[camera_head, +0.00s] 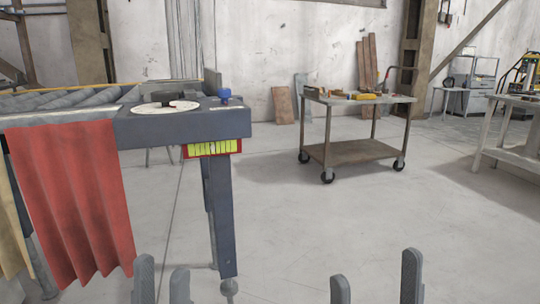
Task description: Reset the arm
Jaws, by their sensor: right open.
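The auger positioner stands at the left, with a dark grey end frame (190,128) on a leg. On its top lie a white round dial (165,108) with a black hub and a small red part, and a blue knob (225,96). A yellow-green striped scale (210,148) in a red frame hangs under the edge. Grey auger flights (60,100) lie behind. My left gripper (162,264) is low in front of the machine, its fingers a small gap apart with nothing between. My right gripper (376,264) is wide open and empty over bare floor.
A red curtain (78,200) hangs from the machine's front, beside a beige one (14,235). A wheeled cart (355,100) with tools stands behind right. A workbench (520,100) is at the right edge. The floor (380,220) between is clear.

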